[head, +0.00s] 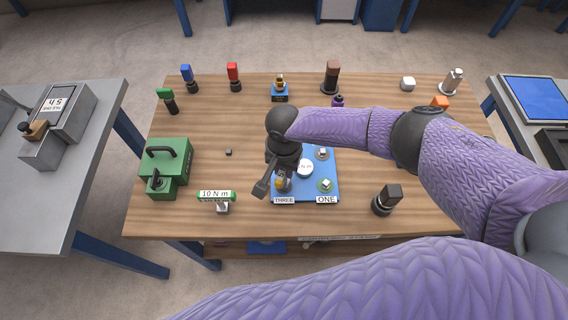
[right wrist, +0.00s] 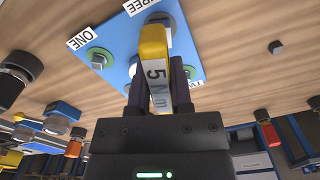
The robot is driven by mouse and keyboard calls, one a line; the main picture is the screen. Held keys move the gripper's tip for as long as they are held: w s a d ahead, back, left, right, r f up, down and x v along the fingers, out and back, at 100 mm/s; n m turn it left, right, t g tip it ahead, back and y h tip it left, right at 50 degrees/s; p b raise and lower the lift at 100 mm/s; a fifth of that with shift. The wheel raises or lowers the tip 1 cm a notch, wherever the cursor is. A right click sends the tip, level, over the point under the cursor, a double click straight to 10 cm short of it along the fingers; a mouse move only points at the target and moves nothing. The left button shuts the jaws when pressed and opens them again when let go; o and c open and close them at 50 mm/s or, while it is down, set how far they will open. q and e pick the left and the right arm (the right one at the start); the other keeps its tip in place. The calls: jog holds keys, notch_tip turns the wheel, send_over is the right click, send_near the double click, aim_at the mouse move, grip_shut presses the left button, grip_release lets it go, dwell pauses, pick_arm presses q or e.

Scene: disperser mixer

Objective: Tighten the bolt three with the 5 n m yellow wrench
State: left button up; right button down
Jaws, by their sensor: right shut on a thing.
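My right gripper (head: 277,184) is shut on the yellow wrench marked 5 N m and hangs over the blue plate (head: 331,169), at its THREE corner. In the right wrist view, the yellow wrench (right wrist: 155,60) stands between the two dark fingers of the gripper (right wrist: 157,90). Its far end overlaps bolt three (right wrist: 164,20) beside the THREE label; I cannot tell whether it touches the bolt. In the head view my gripper and wrist largely hide the wrench. Bolt one (head: 325,185) sits beside the ONE label. My left gripper is not in view.
A green-topped 10 N m wrench (head: 216,195) stands left of the plate, near the front edge. A green box (head: 178,158) is at the left, a black-topped piece (head: 388,197) at the right front. Several coloured-handled tools line the back. Wood between box and plate is mostly clear.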

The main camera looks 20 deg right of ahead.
jog(key=shift+m+p, duration=0.55)
jog(key=shift+m, duration=0.25)
jog(key=shift+s+r+m+p, duration=0.1)
jog(key=shift+m+p, duration=0.5)
jog(key=shift+m, duration=0.3)
jog(key=m+p, duration=0.2)
jog(key=m, duration=0.2)
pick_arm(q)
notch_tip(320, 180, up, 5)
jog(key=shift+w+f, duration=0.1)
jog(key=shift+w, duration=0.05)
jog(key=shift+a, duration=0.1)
